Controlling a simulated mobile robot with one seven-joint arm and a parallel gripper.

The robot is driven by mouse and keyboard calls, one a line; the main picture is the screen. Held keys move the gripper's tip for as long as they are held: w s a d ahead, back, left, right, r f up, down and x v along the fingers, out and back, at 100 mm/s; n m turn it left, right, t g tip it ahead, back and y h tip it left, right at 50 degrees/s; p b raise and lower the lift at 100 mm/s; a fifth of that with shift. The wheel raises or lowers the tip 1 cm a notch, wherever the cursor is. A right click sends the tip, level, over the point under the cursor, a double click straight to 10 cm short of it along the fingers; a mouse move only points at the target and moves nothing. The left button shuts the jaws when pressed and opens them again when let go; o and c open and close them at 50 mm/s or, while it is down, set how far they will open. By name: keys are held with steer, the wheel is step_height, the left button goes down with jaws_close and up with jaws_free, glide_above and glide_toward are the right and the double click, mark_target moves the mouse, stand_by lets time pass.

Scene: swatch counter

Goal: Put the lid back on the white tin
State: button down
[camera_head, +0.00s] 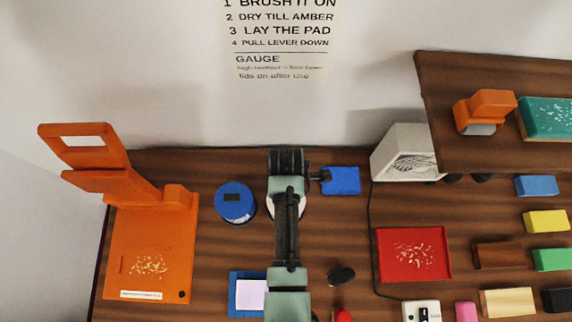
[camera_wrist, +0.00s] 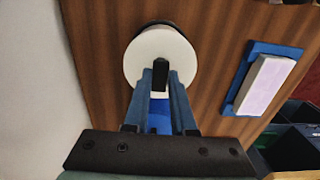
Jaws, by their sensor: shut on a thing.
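A pale round lid (camera_wrist: 138,62) with a black knob (camera_wrist: 160,74) lies under my gripper (camera_wrist: 160,85) in the wrist view. The fingertips are shut on the knob. A dark arc shows behind the lid's far edge; I cannot tell whether it is shadow or an opening. In the head view a pale round edge (camera_head: 299,207) shows beside my gripper, mostly hidden by my arm. The white tin's body cannot be made out apart from the lid, nor whether the two touch.
A blue round tin (camera_head: 235,205) stands close left, and a blue block (camera_head: 342,181) lies to the right. A blue tray (camera_head: 235,301) with a pale pad (camera_head: 251,294) is in front. An orange press (camera_head: 150,245) is at left, a red tray (camera_head: 390,255) at right.

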stand_by(0.3)
steer(key=shift+c, duration=0.9)
jaws_free()
steer(key=shift+r, duration=0.15)
step_height(320, 180, up, 5)
steer(key=p, duration=0.5)
steer(key=shift+r+p, duration=0.7)
steer(key=shift+r, duration=0.2)
jaws_close()
